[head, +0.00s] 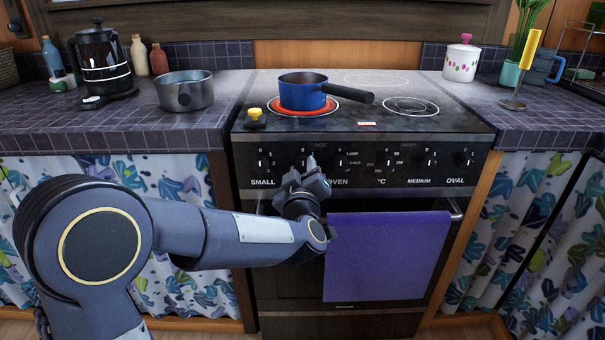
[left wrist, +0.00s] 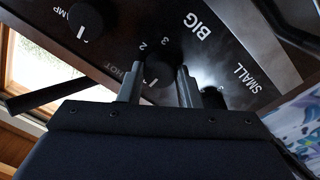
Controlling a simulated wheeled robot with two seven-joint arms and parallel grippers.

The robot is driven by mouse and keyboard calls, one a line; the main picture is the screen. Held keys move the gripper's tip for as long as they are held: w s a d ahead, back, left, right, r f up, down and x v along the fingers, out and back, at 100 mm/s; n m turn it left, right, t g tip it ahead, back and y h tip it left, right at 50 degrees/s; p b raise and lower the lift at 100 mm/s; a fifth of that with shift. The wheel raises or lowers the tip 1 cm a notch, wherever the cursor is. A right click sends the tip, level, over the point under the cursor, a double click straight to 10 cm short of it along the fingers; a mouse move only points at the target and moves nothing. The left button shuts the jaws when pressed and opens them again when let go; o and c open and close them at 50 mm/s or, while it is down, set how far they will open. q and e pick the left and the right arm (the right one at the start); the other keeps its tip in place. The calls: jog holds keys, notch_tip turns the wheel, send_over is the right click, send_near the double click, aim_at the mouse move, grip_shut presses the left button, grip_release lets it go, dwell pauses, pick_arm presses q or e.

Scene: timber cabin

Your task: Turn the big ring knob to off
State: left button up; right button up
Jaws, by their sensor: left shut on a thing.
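The big ring knob (left wrist: 159,72), a round black knob on the black stove panel, sits between the two fingers of my left gripper (left wrist: 160,88) in the left wrist view. The fingers are shut on it. The "BIG" label and the marks 2, 3 and HOT show around it. In the head view my left gripper (head: 310,166) reaches the panel and hides most of this knob. A ring (head: 280,107) on the hob glows red under a blue pan (head: 303,91). My right gripper is not in view.
Other knobs flank it: the small ring knob (head: 261,160) and the oven knob (head: 338,160). A purple towel (head: 388,255) hangs on the oven rail below. A yellow-topped item (head: 255,115) stands on the hob's front left. A grey pot (head: 185,92) stands on the left counter.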

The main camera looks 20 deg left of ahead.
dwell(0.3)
pick_arm(q)
jog(key=o, duration=1)
jog(key=shift+c, duration=0.2)
jog(key=p+v, duration=0.1)
jog(key=v, duration=0.6)
jog(key=shift+s, duration=0.4)
